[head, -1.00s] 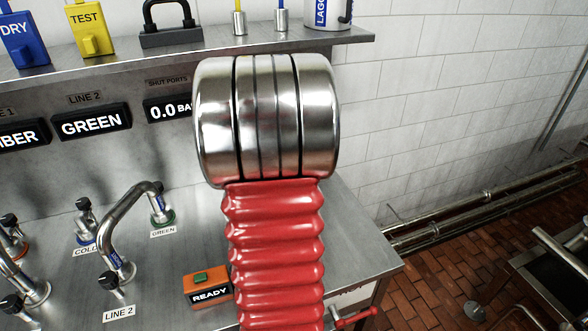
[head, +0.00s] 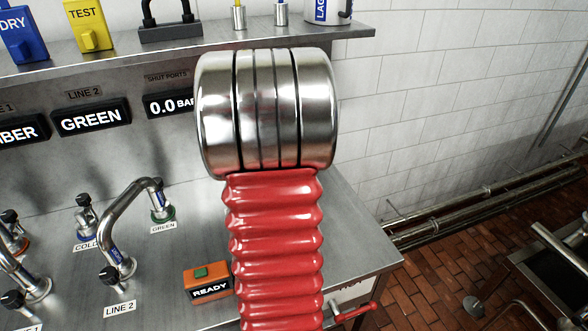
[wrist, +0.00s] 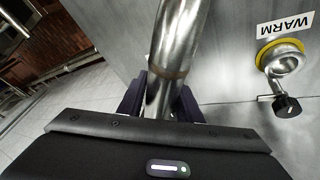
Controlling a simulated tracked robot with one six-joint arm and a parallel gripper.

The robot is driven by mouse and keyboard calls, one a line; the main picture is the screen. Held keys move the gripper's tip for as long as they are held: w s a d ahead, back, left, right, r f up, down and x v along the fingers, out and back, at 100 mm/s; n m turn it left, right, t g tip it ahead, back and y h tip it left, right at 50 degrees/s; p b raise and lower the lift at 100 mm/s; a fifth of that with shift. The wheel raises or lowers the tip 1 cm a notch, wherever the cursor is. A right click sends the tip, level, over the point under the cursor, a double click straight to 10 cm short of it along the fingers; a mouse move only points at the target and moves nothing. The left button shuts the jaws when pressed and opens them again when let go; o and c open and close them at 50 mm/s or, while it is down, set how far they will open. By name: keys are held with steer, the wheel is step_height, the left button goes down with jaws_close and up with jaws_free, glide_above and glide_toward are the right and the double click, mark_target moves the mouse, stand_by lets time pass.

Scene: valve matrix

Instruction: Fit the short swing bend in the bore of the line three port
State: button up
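A polished steel tube (wrist: 187,30), seemingly the swing bend, passes between the dark fingers of my gripper (wrist: 160,100) in the wrist view. The fingers sit close on both sides of it. The tube runs up out of the picture, so its ends and length are hidden. To its right is a port with a yellow ring (wrist: 268,54), labelled WARM, with a black knob. I cannot make out the line three port; my arm covers part of the bench in the head view, where my gripper is not seen.
Another steel bend (head: 119,215) joins the LINE 2 port to the green-ringed port (head: 163,213). An orange READY box (head: 208,281) stands on the steel bench (head: 185,248). A shelf (head: 195,47) above carries tagged boxes and a padlock-shaped block. A red-handled lever (head: 358,312) is at the bench's front edge.

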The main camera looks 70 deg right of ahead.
steer(key=o, duration=0.4)
steer(key=v, duration=1.3)
steer(key=shift+a+r, duration=0.25)
steer(key=shift+r, duration=0.05)
steer(key=shift+r, duration=0.1)
stand_by(0.3)
step_height(320, 180, up, 8)
steer(key=shift+f, duration=0.1)
stand_by(1.1)
stand_by(0.6)
